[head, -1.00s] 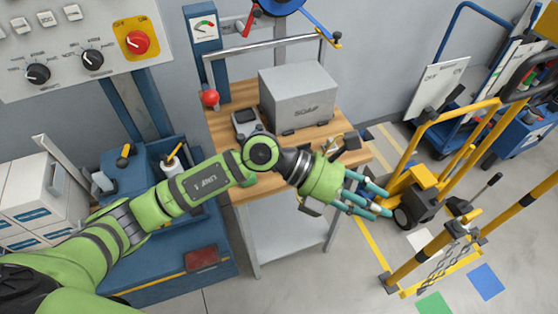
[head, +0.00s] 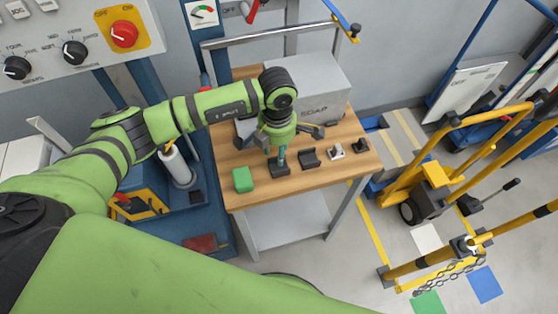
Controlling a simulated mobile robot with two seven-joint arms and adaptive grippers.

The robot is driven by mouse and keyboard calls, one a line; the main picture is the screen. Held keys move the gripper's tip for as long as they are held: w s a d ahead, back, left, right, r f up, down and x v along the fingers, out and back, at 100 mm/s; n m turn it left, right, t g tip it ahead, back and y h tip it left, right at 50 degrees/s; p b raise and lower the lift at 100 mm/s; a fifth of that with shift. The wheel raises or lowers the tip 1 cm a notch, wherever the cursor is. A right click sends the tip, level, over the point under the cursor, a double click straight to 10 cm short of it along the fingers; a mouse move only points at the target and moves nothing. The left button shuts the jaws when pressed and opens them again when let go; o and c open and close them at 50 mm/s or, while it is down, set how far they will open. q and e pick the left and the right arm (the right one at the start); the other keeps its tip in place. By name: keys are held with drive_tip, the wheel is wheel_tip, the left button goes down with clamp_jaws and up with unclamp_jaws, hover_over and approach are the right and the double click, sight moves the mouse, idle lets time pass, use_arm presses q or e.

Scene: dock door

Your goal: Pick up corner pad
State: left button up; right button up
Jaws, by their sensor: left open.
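Several small parts lie in a row on the wooden bench top. A dark grey piece (head: 280,169) lies right under my left gripper (head: 282,160), and another dark, angled piece (head: 309,158) lies just to its right. I cannot tell for sure which of these is the corner pad. My left gripper points down with its teal fingers open, close over the first dark piece and partly hiding it. I cannot tell whether they touch. My right gripper is not in view.
On the wooden bench (head: 345,182) are a green block (head: 243,179), a small silver part (head: 337,151) and a dark part (head: 361,146). Yellow rails (head: 430,262) stand to the right.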

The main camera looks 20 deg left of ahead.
use_arm(q)
drive_tip(key=shift+w+f, duration=0.2)
drive_tip(key=shift+f, duration=1.25)
drive_tip(key=c, duration=0.4)
clamp_jaws()
drive_tip(key=shift+r, duration=0.1)
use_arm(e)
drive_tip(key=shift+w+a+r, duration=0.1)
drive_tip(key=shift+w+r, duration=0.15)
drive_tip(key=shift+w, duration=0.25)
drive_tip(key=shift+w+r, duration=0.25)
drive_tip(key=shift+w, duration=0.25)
